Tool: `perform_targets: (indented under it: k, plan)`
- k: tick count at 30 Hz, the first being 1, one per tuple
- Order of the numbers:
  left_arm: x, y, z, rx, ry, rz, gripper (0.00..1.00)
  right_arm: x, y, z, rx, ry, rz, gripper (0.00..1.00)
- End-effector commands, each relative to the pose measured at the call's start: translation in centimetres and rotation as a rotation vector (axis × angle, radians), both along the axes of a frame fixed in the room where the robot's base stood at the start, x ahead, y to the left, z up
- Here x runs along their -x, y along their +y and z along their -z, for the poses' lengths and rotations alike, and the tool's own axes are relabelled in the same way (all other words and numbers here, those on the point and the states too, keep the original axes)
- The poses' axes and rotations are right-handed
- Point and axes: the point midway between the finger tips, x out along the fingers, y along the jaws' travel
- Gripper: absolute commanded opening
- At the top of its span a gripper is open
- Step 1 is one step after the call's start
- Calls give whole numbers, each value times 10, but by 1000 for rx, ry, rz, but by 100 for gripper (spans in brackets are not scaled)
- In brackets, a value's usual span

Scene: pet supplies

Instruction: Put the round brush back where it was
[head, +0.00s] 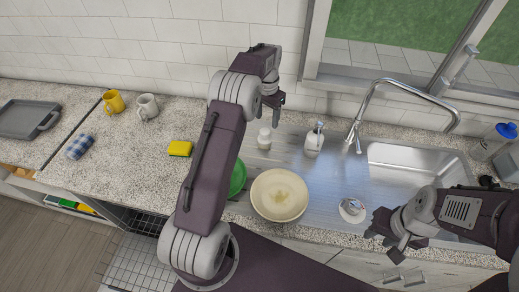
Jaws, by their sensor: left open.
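A small round object (352,208), pale with a dark rim, sits on the drainboard left of the sink basin; it looks like the round brush, but its details are too small to be sure. My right gripper (380,238) is just right of and nearer than it, with fingers spread and nothing visible between them. My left gripper (272,106) is open near the back wall, above and behind a small white bottle (264,139). I see nothing in it.
A cream bowl (279,194) partly covers a green dish (238,179). A soap dispenser (314,139), faucet (358,125) and sink (415,165) are to the right. The left counter has free room.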

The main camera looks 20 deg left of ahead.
Motion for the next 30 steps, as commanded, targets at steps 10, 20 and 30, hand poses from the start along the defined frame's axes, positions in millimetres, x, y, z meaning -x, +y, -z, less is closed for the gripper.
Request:
perform_targets:
  k: [10, 20, 30]
  plan:
    - [113, -55, -18, 14, -52, -134, 58, 0, 0, 0, 0, 0, 0, 36]
    - [244, -80, -4, 28, -88, -247, 58, 0, 0, 0, 0, 0, 0, 36]
    - [267, -81, 1, 30, -90, -267, 58, 0, 0, 0, 0, 0, 0, 36]
